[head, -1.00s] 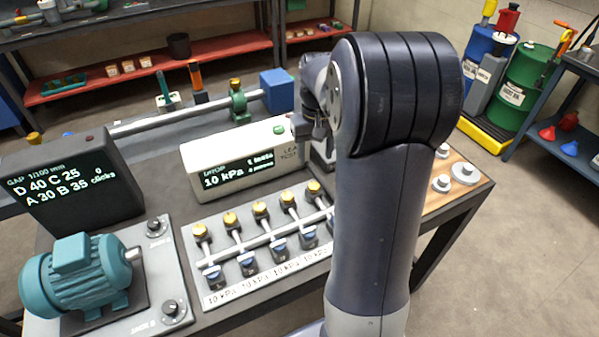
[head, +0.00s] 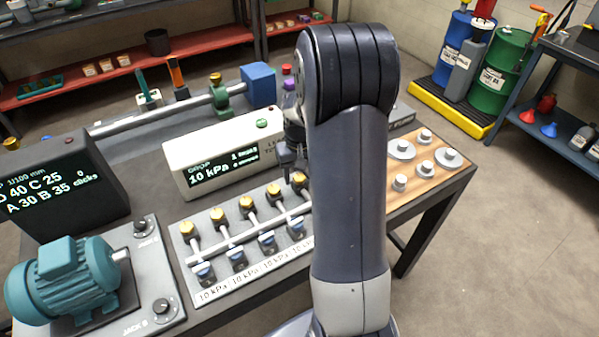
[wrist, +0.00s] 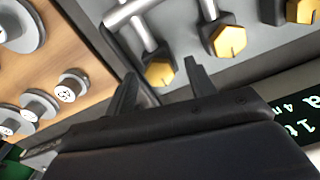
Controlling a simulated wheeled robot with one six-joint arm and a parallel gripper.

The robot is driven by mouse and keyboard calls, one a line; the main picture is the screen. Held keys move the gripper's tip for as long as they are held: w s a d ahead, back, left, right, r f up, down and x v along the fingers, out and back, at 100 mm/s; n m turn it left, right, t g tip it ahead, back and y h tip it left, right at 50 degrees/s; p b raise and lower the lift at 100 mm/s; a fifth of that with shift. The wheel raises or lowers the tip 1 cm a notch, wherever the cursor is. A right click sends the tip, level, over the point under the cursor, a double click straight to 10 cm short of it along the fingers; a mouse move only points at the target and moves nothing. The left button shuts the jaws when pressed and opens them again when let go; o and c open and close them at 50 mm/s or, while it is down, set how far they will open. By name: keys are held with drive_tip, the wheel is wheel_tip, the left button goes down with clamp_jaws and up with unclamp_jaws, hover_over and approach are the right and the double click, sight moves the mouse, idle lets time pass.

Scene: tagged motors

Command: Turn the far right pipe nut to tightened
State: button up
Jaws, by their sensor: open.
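The far right pipe nut is a gold hexagonal nut (head: 300,180) at the right end of the nut row on a grey manifold plate, partly behind my arm. In the wrist view the same nut (wrist: 160,74) shows a dark line across its face and lies between the tips of my gripper (wrist: 163,85). My gripper is open, one finger on each side of the nut; I cannot tell whether they touch it. In the head view my gripper (head: 291,165) points down just above the nut, largely hidden by my arm.
Other gold nuts (head: 246,202) stand to the left in the row. A white display box (head: 222,155) reading 10 kPa stands just behind. Metal discs and posts (head: 425,136) stand on a wooden board at right. A teal motor (head: 62,277) stands front left.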

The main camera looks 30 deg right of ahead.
drive_tip(key=c, duration=1)
drive_tip(key=m, duration=0.4)
drive_tip(key=shift+m, duration=0.3)
drive_tip(key=m, duration=0.4)
drive_tip(key=shift+m+b, duration=0.3)
drive_tip(key=shift+b, duration=0.05)
drive_tip(key=m, duration=0.4)
drive_tip(key=shift+m, duration=2.4)
drive_tip(key=shift+r, duration=0.1)
